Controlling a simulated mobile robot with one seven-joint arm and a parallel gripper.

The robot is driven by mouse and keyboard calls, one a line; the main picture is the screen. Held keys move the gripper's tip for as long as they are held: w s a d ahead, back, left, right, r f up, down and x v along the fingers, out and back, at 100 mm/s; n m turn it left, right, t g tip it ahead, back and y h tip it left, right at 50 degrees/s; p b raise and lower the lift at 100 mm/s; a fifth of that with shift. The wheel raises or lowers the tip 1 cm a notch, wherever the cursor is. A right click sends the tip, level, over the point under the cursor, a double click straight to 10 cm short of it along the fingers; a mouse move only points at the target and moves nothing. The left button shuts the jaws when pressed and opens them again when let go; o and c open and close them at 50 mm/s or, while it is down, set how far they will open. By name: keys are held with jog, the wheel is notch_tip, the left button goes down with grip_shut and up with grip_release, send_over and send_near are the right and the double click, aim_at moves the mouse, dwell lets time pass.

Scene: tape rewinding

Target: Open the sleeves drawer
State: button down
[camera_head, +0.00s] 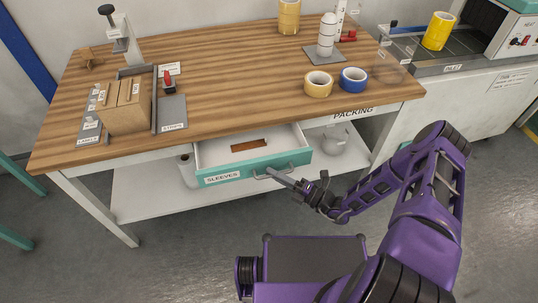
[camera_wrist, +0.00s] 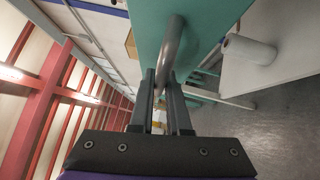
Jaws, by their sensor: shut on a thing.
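The sleeves drawer (camera_head: 222,176) has a teal front with a white "SLEEVES" label and is pulled part-way out from under the wooden bench. A brown flat piece (camera_head: 249,145) lies inside it. My gripper (camera_head: 273,174) is at the handle. In the wrist view the handle (camera_wrist: 174,45) runs down between the two fingers of my gripper (camera_wrist: 166,85), which are shut on it. The teal drawer front (camera_wrist: 215,25) fills the upper middle there.
The wooden bench top (camera_head: 225,75) holds a cardboard box (camera_head: 125,107), a yellow tape roll (camera_head: 318,83) and a blue tape roll (camera_head: 353,79). A lower white shelf (camera_head: 150,195) carries a white roll (camera_head: 188,170) and a pale round object (camera_head: 335,141). Floor in front of the drawer is open.

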jog(key=s+d, duration=0.2)
jog(key=s, duration=0.5)
jog(key=c, duration=0.9)
grip_release()
jog(key=shift+d, duration=0.1)
jog(key=b+v, duration=0.1)
jog(key=v, duration=1.6)
jog(key=shift+s+d+r, duration=0.1)
jog(key=shift+s, duration=0.05)
